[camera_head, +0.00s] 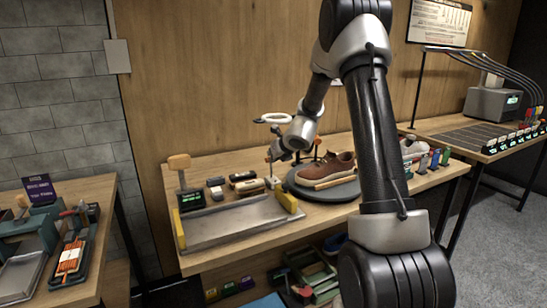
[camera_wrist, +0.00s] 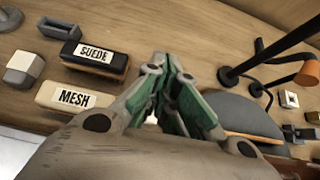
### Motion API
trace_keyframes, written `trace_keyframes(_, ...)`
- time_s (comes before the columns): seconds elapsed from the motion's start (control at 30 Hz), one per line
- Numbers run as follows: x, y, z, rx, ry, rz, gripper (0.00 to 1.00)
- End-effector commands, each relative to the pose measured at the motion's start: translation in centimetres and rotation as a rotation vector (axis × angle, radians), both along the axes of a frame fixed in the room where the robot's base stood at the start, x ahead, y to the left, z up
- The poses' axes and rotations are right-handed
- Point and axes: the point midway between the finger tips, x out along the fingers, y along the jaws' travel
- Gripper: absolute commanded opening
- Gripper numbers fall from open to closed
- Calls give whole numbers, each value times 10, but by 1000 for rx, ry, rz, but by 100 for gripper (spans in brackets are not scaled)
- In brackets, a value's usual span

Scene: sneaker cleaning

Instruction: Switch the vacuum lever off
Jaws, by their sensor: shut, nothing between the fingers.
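An upright post with a wooden block-shaped handle (camera_head: 179,162) stands at the back left of the metal tray (camera_head: 235,222), behind a small black display with green text (camera_head: 191,199). It may be the vacuum lever; its on or off position cannot be read. My gripper (camera_head: 272,155) is to the right of this post, above the back of the bench near the turntable. In the wrist view my gripper (camera_wrist: 168,72) is shut and empty, with its green-padded fingers together. The post with the wooden handle is not recognisable in the wrist view.
Brushes labelled SUEDE (camera_wrist: 94,57) and MESH (camera_wrist: 74,97) lie left of my fingers. Thin black stands (camera_wrist: 262,58) rise to the right. A brown sneaker (camera_head: 325,166) sits on the dark turntable (camera_head: 320,193). Another bench (camera_head: 480,138) stands at the right.

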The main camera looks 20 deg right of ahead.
Motion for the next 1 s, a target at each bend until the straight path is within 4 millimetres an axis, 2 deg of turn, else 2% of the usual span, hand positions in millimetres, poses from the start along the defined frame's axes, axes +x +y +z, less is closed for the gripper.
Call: trace_keyframes(1.0, 11, 1, 2, -1, -1, 1, 0)
